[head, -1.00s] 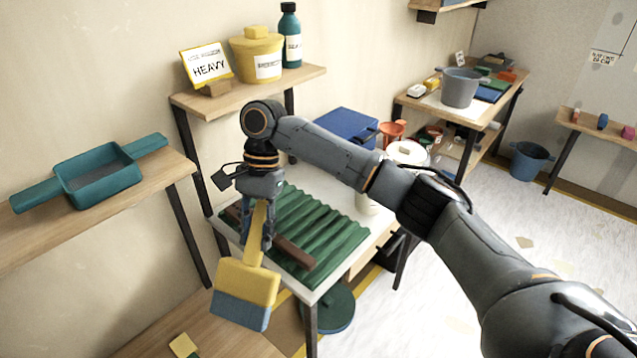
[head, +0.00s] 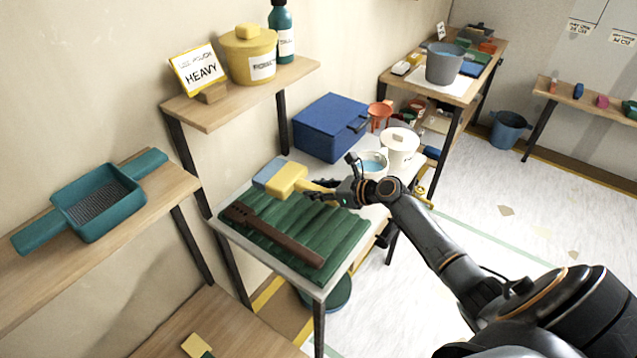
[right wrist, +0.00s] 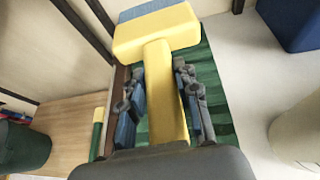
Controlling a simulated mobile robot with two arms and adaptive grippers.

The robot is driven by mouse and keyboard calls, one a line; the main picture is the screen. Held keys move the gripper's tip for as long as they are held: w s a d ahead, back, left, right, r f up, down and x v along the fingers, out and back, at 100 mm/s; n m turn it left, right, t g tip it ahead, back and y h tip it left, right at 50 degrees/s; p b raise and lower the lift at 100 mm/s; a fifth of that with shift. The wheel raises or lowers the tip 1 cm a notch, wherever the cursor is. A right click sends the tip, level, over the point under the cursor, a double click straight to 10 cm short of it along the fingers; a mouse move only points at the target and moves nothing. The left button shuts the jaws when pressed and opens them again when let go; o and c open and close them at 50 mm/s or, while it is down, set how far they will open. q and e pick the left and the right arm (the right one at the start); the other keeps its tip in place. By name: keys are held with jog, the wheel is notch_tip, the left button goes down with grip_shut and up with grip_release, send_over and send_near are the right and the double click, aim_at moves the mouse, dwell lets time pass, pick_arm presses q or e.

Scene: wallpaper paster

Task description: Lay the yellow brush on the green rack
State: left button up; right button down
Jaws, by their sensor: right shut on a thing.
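The yellow brush (head: 287,180) has a blue bristle end and shows above the far part of the green rack (head: 310,246). My right gripper (head: 322,191) is shut on its handle. In the right wrist view the brush (right wrist: 160,35) points away from me, with its handle between the two fingers (right wrist: 165,95). The ribbed green rack (right wrist: 216,85) shows below and beside the brush there. I cannot tell whether the brush touches the rack. My left gripper is not in view.
A brown bar-shaped tool (head: 275,237) lies across the rack. A blue box (head: 330,127), a white bucket (head: 399,148) and a pot with light blue contents (head: 373,165) stand behind. A teal tray (head: 100,205) is on the left shelf.

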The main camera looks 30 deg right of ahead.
aim_at(325, 220)
jog(key=shift+s+d+f+m+t+h, duration=0.25)
jog(key=shift+d+f, duration=0.1)
jog(key=shift+d, duration=0.25)
jog(key=shift+s+d+f+m+t+h, duration=0.15)
jog(key=shift+d+f+m+h, duration=0.15)
jog(key=shift+d, duration=0.25)
jog(key=shift+f, duration=0.15)
notch_tip(325, 220, down, 7)
jog(key=b, duration=0.5)
jog(key=shift+f, duration=0.2)
jog(key=shift+f+b, duration=0.5)
jog(key=shift+f, duration=0.15)
jog(key=c, duration=0.9)
grip_release()
